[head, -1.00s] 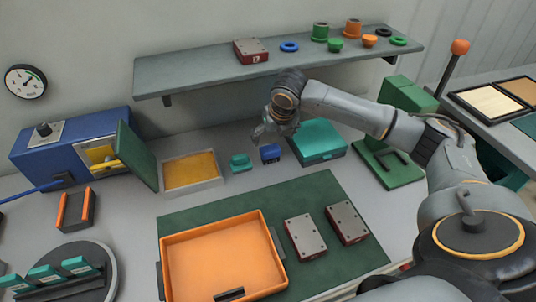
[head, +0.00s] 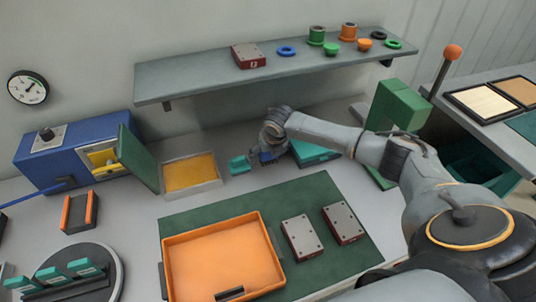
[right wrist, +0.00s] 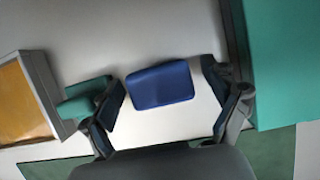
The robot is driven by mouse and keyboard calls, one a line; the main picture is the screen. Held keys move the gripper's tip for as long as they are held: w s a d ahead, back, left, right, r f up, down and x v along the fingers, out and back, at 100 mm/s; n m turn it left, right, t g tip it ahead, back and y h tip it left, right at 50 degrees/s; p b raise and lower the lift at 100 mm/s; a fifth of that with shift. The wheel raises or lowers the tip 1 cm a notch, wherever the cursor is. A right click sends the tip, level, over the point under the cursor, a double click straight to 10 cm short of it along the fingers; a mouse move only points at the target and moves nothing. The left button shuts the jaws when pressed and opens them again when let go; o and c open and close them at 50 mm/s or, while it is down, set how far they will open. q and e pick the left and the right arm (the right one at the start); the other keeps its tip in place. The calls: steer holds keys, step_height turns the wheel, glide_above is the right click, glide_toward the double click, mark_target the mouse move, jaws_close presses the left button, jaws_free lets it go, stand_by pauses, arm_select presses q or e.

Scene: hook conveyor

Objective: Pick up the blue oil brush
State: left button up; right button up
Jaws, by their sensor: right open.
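The blue oil brush (right wrist: 160,85) lies on the grey bench and shows from above as a blue block in the right wrist view. In the head view only a small part of the brush (head: 267,157) shows below my right gripper (head: 266,147). In the right wrist view my right gripper (right wrist: 168,90) is open, with one finger on each side of the brush and a gap to each. How close the fingertips are to the bench is hard to tell. My left gripper is not in view.
A teal brush-like block (head: 239,165) sits close to the left finger. A teal box (head: 318,152) stands close on the right. A tray with an orange-yellow pad (head: 216,181) is further left. The shelf (head: 200,83) overhangs behind; an orange tray (head: 168,247) is in front.

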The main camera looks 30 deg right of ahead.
steer(key=shift+s, duration=0.1)
steer(key=c, duration=1.3)
steer(key=shift+o, duration=0.2)
steer(key=shift+r, duration=0.1)
steer(key=shift+r+b, duration=0.5)
steer(key=shift+r, duration=0.05)
steer(key=s+a+r+b, duration=0.3)
steer(key=s+a+r, duration=0.3)
steer(key=s+r, duration=0.6)
steer(key=shift+s+a, duration=0.15)
steer(key=shift+s, duration=0.1)
steer(key=o, duration=0.6)
steer(key=shift+f, duration=0.1)
steer(key=c, duration=0.5)
